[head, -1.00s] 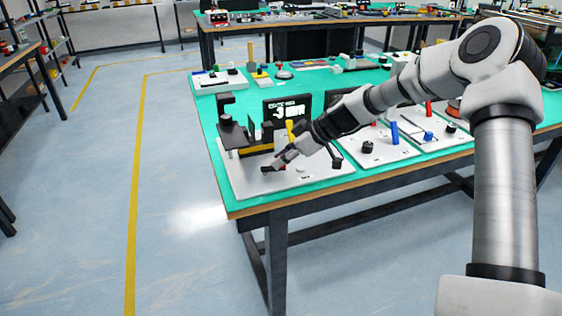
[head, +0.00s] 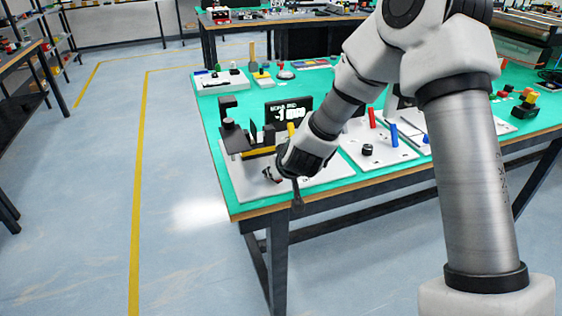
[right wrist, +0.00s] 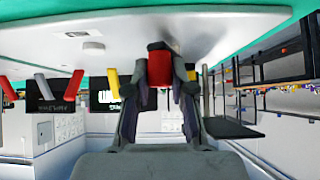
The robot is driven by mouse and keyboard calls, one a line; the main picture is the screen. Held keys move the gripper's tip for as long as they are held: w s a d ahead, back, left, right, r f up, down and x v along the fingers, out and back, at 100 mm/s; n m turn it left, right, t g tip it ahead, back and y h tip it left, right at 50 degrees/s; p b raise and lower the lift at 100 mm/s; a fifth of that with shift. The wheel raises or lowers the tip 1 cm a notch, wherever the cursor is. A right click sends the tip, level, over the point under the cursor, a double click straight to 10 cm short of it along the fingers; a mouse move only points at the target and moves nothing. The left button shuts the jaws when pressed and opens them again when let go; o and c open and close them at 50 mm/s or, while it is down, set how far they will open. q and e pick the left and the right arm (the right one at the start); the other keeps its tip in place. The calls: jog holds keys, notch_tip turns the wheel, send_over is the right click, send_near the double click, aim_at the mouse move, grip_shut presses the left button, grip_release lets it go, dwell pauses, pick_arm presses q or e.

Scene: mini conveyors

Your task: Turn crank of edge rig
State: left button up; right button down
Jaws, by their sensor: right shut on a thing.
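The edge rig stands on a white base plate (head: 232,186) at the near left corner of the green table. It has a dark stand (head: 236,138), a yellow bar (head: 258,151) and a black display (head: 289,110) with small white text that is hard to read. My right gripper (head: 272,174) is low over the plate's front part. In the right wrist view its two fingers (right wrist: 160,72) are shut on a red handle (right wrist: 159,62), which seems to be the crank's grip. The rest of the crank is hidden in the head view. My left gripper is not in view.
To the right, white boards carry a red lever (head: 372,118), a blue lever (head: 394,134) and a black knob (head: 367,150). Another white board (head: 219,85) lies behind the rig. The floor left of the table is clear.

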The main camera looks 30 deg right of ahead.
jog(key=a+m+g+h+p, duration=0.1)
jog(key=m+h+p, duration=0.1)
jog(key=p, duration=0.4)
jog(key=a+m+g+h+p, duration=0.1)
jog(key=m+p, duration=0.3)
jog(key=p, duration=0.2)
jog(key=w+a+m+g+h+p, duration=0.1)
jog(key=m+g+h+p, duration=0.1)
jog(key=p, duration=0.4)
jog(key=shift+w+a+r+m+h, duration=0.1)
jog(key=shift+a+r+m+h, duration=0.25)
jog(key=shift+m, duration=0.25)
jog(key=shift+w+a+f+m+g+p, duration=0.1)
jog(key=shift+w+f+m+g+p, duration=0.1)
jog(key=shift+m+g+p, duration=0.55)
jog(key=shift+h, duration=0.25)
jog(key=c, duration=1)
grip_release()
jog(key=shift+f, duration=0.1)
jog(key=v, duration=0.7)
jog(key=shift+s+a, duration=0.15)
jog(key=shift+a, duration=0.05)
jog(key=shift+o, duration=0.2)
